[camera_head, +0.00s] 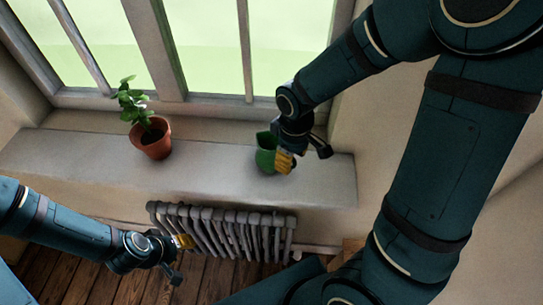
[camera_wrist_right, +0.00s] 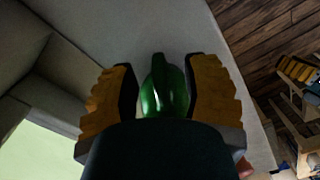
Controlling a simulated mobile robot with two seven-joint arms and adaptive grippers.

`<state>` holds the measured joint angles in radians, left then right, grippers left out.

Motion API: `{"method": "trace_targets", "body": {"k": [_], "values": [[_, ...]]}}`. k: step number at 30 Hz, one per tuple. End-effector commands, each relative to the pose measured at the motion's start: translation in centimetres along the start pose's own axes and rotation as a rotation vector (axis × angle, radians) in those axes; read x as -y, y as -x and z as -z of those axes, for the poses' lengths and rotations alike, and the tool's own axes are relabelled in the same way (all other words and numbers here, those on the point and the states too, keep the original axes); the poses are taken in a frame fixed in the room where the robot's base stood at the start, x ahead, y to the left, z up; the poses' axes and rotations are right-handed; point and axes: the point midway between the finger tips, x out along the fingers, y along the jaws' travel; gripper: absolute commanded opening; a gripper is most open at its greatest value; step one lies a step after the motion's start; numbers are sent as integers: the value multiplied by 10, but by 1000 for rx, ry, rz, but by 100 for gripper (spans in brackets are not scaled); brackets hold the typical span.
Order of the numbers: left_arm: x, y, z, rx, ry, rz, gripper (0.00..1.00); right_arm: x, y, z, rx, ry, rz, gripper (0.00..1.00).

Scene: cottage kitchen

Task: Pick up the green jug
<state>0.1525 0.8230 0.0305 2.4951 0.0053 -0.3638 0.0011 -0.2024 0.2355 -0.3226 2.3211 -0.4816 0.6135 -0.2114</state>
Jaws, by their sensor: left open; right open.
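The green jug (camera_head: 264,157) stands on the windowsill, partly hidden behind my right gripper (camera_head: 293,160). In the right wrist view the jug (camera_wrist_right: 163,92) lies between the two yellow-padded fingers of the right gripper (camera_wrist_right: 160,72). A gap shows on either side of the jug, wider on the right near the tips, and the fingers are open. The jug's lower part is hidden by the dark gripper body in that view. My left gripper (camera_head: 182,257) is open and empty, low in front of the radiator, well away from the jug.
A terracotta pot with a green plant (camera_head: 152,142) stands on the windowsill (camera_head: 70,155) left of the jug. The window frame (camera_head: 200,104) rises behind the sill. A grey radiator (camera_head: 225,228) is below it, over a wooden floor (camera_head: 120,285). The sill between pot and jug is clear.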

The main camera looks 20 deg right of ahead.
Motion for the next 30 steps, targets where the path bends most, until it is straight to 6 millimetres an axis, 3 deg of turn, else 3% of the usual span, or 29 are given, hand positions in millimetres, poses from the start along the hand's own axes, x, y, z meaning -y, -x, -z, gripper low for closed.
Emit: {"method": "trace_targets", "body": {"k": [7, 8, 9, 12, 30], "values": [[0, 0, 0, 0, 0, 0, 47, 0, -2, 0, 0, -1, 0, 47], [0, 0, 0, 0, 0, 0, 47, 0, -1, 0, 0, 0, 0, 42], [0, 0, 0, 0, 0, 0, 47, 0, -1, 0, 0, 0, 0, 28], [0, 0, 0, 0, 0, 0, 47, 0, -1, 0, 0, 0, 0, 0], [0, 0, 0, 0, 0, 0, 47, 0, 0, 0, -1, 0, 0, 0]]}}
